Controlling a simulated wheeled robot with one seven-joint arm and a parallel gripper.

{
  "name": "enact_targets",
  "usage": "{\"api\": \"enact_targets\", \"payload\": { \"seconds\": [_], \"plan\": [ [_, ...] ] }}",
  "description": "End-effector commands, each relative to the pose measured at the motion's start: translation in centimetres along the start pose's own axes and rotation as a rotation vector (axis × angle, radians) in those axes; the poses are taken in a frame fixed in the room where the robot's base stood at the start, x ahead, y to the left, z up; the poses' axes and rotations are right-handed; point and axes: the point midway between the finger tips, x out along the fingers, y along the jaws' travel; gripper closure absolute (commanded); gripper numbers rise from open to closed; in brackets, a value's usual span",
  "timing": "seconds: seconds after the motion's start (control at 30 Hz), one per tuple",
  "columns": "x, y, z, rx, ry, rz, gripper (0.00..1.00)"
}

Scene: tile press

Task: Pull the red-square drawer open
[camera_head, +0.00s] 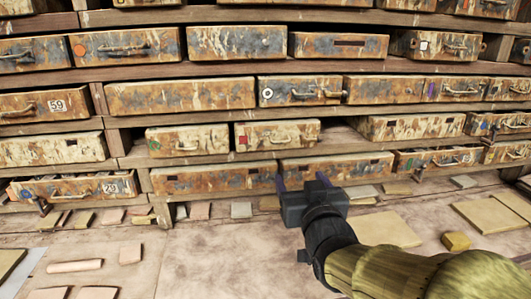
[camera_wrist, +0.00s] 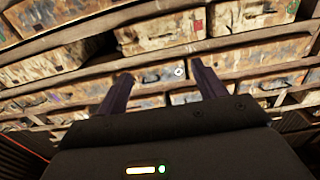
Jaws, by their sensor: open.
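The red-square drawer (camera_head: 300,130) is a rusty, flaking box with a small red square at the left of its front and a handle across the middle. It sits in the middle row, beside the green-marked drawer (camera_head: 190,138). The wrist view appears upside down, and there the drawer (camera_wrist: 155,30) is at the top with its red mark at the right end. My gripper (camera_head: 301,182) is open and empty, in front of the bottom row, below and slightly right of that drawer. Its fingers (camera_wrist: 161,72) are apart from the handle.
The drawer with a white ring (camera_head: 300,90) is one row up. A long plain drawer (camera_head: 215,178) lies below. Loose tiles (camera_head: 380,228) and pieces cover the bench. Bench space at the left centre (camera_head: 190,265) is mostly clear.

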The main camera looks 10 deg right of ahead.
Motion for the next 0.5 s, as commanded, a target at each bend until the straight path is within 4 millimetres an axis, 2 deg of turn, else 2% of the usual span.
{"api": "enact_targets", "payload": {
  "seconds": [0.5],
  "plan": [
    [0.52,0.0,-0.35,0.0,0.003,0.0,0.31]
  ]
}}
